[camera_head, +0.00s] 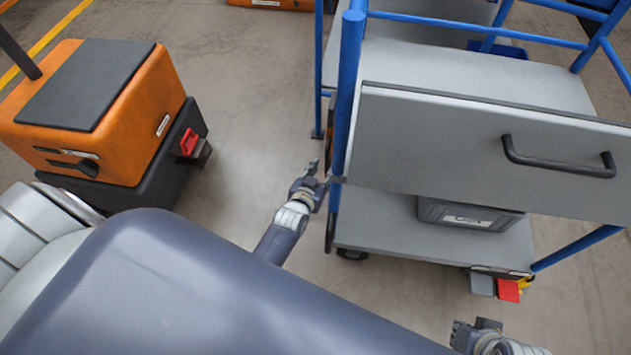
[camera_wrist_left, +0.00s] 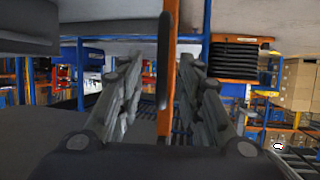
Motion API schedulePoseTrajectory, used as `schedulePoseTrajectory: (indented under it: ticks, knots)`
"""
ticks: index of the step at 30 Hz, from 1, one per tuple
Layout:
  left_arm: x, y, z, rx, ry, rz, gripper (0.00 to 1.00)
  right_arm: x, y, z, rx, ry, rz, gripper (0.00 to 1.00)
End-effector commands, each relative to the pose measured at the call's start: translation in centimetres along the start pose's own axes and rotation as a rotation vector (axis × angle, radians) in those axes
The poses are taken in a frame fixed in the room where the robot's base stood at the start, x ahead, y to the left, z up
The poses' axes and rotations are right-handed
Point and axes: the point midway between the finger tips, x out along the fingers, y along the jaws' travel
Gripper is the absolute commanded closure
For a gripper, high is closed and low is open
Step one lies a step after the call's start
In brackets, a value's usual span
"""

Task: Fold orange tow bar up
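No orange tow bar shows clearly in the head view. The cart (camera_head: 440,235) has a blue tube frame, grey shelves and a grey front panel (camera_head: 440,135) with a black handle (camera_head: 555,160). My left gripper (camera_head: 318,177) is beside the cart's near-left blue post, with its fingers apart. In the left wrist view, an orange upright bar (camera_wrist_left: 168,112) shows between the spread fingers of that gripper (camera_wrist_left: 168,92). I cannot tell whether it is the tow bar or a post farther off. My right gripper (camera_head: 476,336) is at the bottom edge, partly cut off.
An orange and black tugger (camera_head: 130,130) with a red hitch piece (camera_head: 189,142) stands at the left. A grey bin (camera_head: 468,214) is on the cart's lower shelf. A red block (camera_head: 509,290) is at its lower right edge.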

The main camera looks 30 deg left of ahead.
Motion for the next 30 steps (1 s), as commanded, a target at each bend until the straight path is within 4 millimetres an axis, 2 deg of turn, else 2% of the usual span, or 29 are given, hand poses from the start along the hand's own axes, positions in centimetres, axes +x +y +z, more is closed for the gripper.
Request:
schedulePoseTrajectory:
  ticks: [6, 12, 17, 30]
  knots:
    - [-3.4, 0.1, 0.1, 0.0, -0.001, 0.001, 0.67, 0.0, 0.0, 0.0, 0.0, 0.0, 0.0, 1.0]
    - [-5.4, 0.1, 0.1, 0.0, -0.001, 0.001, 0.67, 0.0, 0.0, 0.0, 0.0, 0.0, 0.0, 1.0]
    - [-5.9, 0.1, 0.0, 0.0, -0.001, 0.002, 0.67, 0.0, 0.0, 0.0, 0.0, 0.0, 0.0, 1.0]
    - [-5.9, 0.1, 0.0, 0.001, 0.0, 0.002, 0.67, 0.0, 0.0, 0.0, 0.0, 0.0, 0.001, 1.0]
